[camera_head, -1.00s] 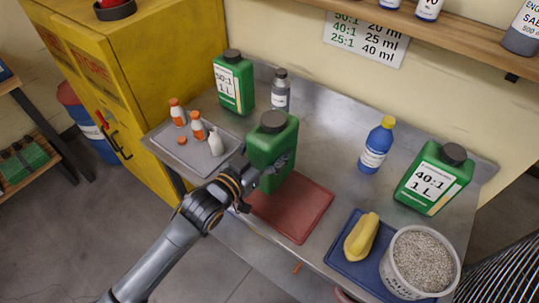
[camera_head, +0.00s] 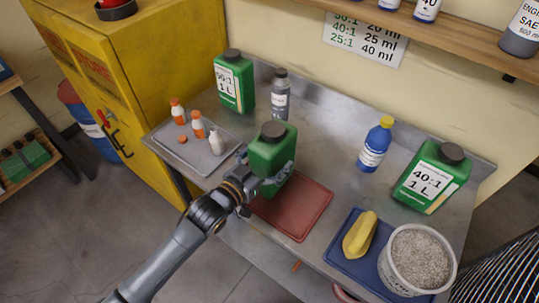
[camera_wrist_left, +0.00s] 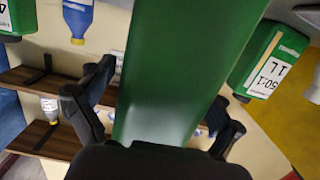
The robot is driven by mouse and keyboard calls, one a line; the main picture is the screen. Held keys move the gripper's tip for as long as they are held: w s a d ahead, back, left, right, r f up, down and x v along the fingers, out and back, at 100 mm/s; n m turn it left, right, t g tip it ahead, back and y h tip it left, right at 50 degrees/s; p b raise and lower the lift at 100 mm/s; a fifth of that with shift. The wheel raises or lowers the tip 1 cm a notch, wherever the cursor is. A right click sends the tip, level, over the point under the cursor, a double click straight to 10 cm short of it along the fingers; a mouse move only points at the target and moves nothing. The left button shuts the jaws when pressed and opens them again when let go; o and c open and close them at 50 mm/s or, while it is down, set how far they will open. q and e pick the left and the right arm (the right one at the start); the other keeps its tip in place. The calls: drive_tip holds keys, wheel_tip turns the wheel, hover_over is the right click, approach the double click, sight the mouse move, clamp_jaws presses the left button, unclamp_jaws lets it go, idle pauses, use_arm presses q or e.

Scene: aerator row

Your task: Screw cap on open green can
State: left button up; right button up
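A green can (camera_head: 265,155) stands in the middle of the bench, over or beside the back edge of a red mat (camera_head: 305,205). A dark round piece (camera_head: 273,131), looking like a cap, sits on its top; I cannot tell whether it is screwed tight. My left gripper (camera_head: 277,178) has its fingers around the can body, low on its front. In the left wrist view the can (camera_wrist_left: 175,70) fills the middle between the two fingers. The can's lower part is partly hidden by the gripper. My right gripper is not in view.
A capped green can (camera_head: 234,82) and a grey bottle (camera_head: 280,97) stand behind. A grey tray (camera_head: 207,161) with small orange-capped bottles is left. Right are a blue bottle (camera_head: 375,146), another green can (camera_head: 430,178), a blue mat (camera_head: 343,258) with a yellow item, and a white tub (camera_head: 415,262).

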use_arm(q)
drive_tip(key=b+v, duration=0.2)
drive_tip(key=v, duration=1)
idle(0.5)
